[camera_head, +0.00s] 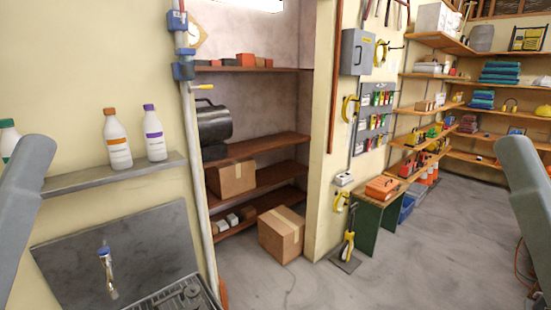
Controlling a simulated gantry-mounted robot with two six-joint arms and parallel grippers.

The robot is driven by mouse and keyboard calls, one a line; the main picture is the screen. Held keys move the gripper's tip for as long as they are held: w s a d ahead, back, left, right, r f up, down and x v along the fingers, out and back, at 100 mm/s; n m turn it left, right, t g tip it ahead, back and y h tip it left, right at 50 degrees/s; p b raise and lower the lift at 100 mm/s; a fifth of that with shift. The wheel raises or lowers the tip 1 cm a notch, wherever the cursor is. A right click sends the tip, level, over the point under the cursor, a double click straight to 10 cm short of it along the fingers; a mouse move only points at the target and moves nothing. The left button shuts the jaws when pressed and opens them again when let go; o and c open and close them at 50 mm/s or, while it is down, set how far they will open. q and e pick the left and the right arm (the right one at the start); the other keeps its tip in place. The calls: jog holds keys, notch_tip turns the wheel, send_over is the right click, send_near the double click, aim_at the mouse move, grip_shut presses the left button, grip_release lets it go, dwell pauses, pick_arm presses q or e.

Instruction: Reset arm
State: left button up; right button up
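A grey link of my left arm (22,205) rises at the left edge of the head view. A grey link of my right arm (527,190) rises at the right edge. Neither gripper is in the picture, so I cannot see what either one holds. A tap with a blue top (107,270) stands in front of a grey back panel (150,240) at the lower left.
Cardboard box (281,236) and orange toolbox (382,188) stand farther back. Grey floor (420,260) is mostly clear.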

notch_tip(320, 180, up, 37)
jog(key=p, duration=3.7)
jog(key=shift+r, duration=0.15)
